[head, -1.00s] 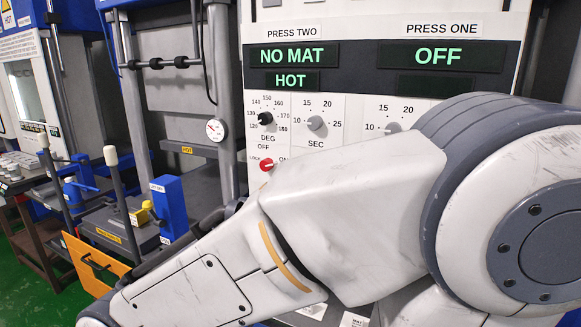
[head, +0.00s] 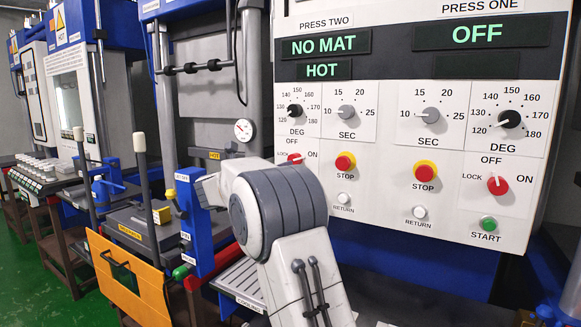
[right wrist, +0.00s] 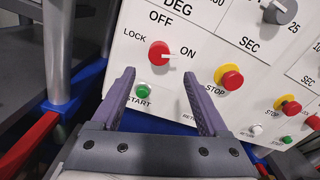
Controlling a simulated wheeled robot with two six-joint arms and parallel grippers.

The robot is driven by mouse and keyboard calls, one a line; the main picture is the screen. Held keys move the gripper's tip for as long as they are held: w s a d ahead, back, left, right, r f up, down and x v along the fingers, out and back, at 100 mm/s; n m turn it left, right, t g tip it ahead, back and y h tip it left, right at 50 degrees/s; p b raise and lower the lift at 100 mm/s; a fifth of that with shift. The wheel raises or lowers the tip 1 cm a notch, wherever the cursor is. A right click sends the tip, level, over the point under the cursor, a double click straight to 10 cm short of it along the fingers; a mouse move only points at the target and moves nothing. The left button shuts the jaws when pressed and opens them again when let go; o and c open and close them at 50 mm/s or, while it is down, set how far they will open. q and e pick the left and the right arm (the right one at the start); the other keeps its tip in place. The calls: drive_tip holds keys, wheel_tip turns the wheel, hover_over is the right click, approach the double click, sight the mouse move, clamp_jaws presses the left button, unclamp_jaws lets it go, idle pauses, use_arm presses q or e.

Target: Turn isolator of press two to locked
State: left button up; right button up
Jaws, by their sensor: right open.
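The isolator of press two is a red knob (head: 294,157) at the panel's lower left in the head view, partly above my arm. The right wrist view shows this red isolator knob (right wrist: 158,53) with LOCK at its left, OFF above and ON at its right. Its white mark appears to be on the side toward ON. My right gripper (right wrist: 160,82) is open and empty, its two dark fingers short of the knob and apart from it. The head view does not show its fingers. My left gripper is not in view.
A red stop button (right wrist: 229,78) lies right of the isolator and a green start button (right wrist: 146,88) below it. Press one's isolator (head: 498,185) is farther right. Press two's display (head: 326,47) reads NO MAT.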

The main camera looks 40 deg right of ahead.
sight(295, 160)
drive_tip(key=p+x, duration=0.2)
drive_tip(key=x, duration=0.7)
drive_tip(key=shift+d, duration=0.2)
drive_tip(key=shift+w, duration=0.15)
clamp_jaws()
